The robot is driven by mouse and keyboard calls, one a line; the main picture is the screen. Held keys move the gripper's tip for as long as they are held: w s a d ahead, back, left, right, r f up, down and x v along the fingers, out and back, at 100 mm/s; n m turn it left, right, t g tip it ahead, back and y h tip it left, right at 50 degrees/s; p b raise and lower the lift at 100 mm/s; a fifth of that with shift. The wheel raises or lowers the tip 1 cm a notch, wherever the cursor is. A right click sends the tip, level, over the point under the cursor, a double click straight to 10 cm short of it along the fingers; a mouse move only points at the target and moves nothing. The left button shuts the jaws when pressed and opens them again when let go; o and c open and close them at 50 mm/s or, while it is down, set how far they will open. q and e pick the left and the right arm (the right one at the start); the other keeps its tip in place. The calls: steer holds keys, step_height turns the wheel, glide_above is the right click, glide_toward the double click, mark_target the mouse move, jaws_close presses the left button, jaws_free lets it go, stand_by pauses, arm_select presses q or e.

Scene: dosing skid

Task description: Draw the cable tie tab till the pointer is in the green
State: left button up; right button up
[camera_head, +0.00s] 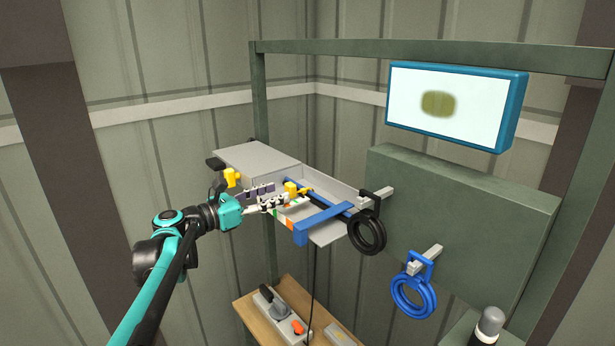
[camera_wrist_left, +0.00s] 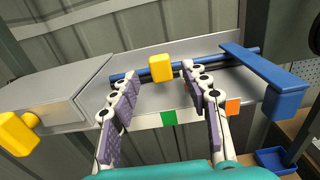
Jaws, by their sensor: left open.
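A yellow block (camera_wrist_left: 161,67), which looks like the tab, sits on a blue rod (camera_wrist_left: 205,67) over a grey tray (camera_wrist_left: 205,40). In the head view the yellow block (camera_head: 291,187) is just beyond my left fingertips. My left gripper (camera_wrist_left: 158,82) is open, one finger on either side of the block's line, with no visible contact. It also shows in the head view (camera_head: 277,197). The tray's front edge carries a green patch (camera_wrist_left: 169,118) and an orange patch (camera_wrist_left: 232,107). A blue bar (camera_wrist_left: 262,68) crosses the tray at right. I cannot make out a pointer. My right gripper is out of view.
A grey box (camera_head: 256,158) with a yellow knob (camera_wrist_left: 17,133) adjoins the tray at left. Black rings (camera_head: 368,232) and blue rings (camera_head: 413,296) hang at right. A blue-framed screen (camera_head: 455,103) is above. A wooden shelf (camera_head: 252,312) with a switch unit is below.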

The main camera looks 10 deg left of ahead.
mark_target(287, 188)
arm_select(q)
steer(key=shift+r+p, duration=0.35)
steer(key=shift+p, duration=0.05)
steer(key=shift+w+d, duration=0.45)
steer(key=shift+w, duration=0.05)
steer(key=x, duration=0.3)
steer(key=p+x, duration=0.1)
steer(key=x, duration=0.1)
steer(key=shift+f, duration=0.35)
steer(key=shift+s+a+r, duration=0.15)
steer(key=shift+s+a, duration=0.2)
steer(key=shift+s, duration=0.1)
steer(key=shift+w+d, duration=0.15)
steer(key=shift+w, duration=0.1)
jaws_close()
steer(key=shift+s, duration=0.1)
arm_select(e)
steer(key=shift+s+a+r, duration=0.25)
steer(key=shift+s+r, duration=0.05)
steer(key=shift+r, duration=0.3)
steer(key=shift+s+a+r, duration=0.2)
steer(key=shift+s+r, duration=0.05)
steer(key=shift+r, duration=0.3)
